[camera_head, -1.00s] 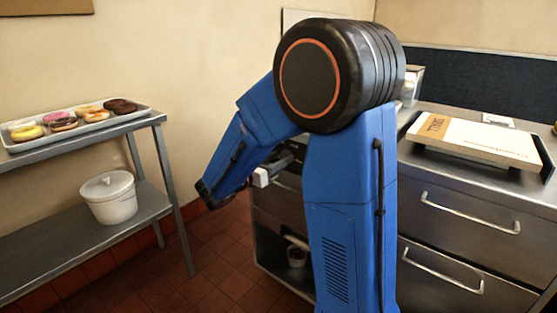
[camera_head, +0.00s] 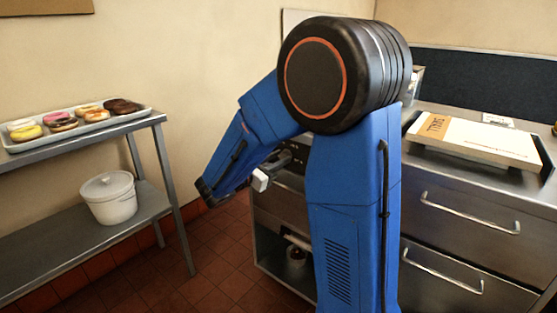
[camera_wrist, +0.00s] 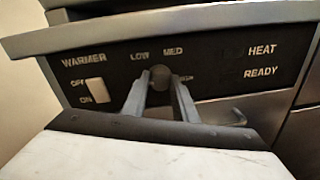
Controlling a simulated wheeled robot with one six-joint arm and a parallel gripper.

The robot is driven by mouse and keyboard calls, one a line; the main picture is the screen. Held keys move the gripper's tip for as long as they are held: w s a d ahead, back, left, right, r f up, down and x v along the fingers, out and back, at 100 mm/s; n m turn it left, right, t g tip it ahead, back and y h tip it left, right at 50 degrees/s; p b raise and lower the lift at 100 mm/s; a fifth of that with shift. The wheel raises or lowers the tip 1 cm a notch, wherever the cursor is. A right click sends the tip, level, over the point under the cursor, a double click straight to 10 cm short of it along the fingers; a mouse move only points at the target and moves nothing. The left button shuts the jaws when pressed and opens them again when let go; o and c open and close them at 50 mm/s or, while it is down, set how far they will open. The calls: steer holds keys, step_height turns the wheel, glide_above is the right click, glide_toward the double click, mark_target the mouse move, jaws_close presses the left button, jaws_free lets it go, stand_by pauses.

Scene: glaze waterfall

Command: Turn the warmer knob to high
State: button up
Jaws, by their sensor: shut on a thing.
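The dark round warmer knob (camera_wrist: 160,75) sits on the black front panel (camera_wrist: 215,60) in the wrist view. The words LOW and MED stand above it, and a partly hidden word lies to its right. My gripper (camera_wrist: 160,87) is shut on the knob, with one finger on each side. The fingers cover much of the knob, and I cannot tell which mark it points at. In the head view my arm hides the knob.
A white OFF/ON rocker switch (camera_wrist: 96,90) is left of the knob. HEAT and READY labels are at right. A metal handle (camera_wrist: 238,117) is below right. In the head view, a rack with a donut tray (camera_head: 88,127) and a white lidded pot (camera_head: 110,198) stands left.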

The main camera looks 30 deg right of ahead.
steer(key=m, duration=0.4)
steer(key=shift+s+y, duration=0.1)
steer(key=shift+y, duration=0.2)
steer(key=m, duration=0.5)
steer(key=shift+m+t, duration=0.3)
steer(key=m, duration=0.4)
steer(key=shift+s+d, duration=0.1)
steer(key=m+t, duration=0.1)
steer(key=m, duration=0.3)
steer(key=shift+f+m, duration=0.1)
steer(key=shift+m, duration=0.2)
steer(key=m, duration=0.4)
steer(key=shift+s+y, duration=0.1)
steer(key=shift+y, duration=0.2)
steer(key=m, duration=0.4)
steer(key=shift+f+m+t, duration=0.15)
steer(key=shift+m+t, duration=0.15)
steer(key=m, duration=0.4)
steer(key=m+h, duration=0.1)
steer(key=m, duration=0.4)
steer(key=shift+m, duration=0.3)
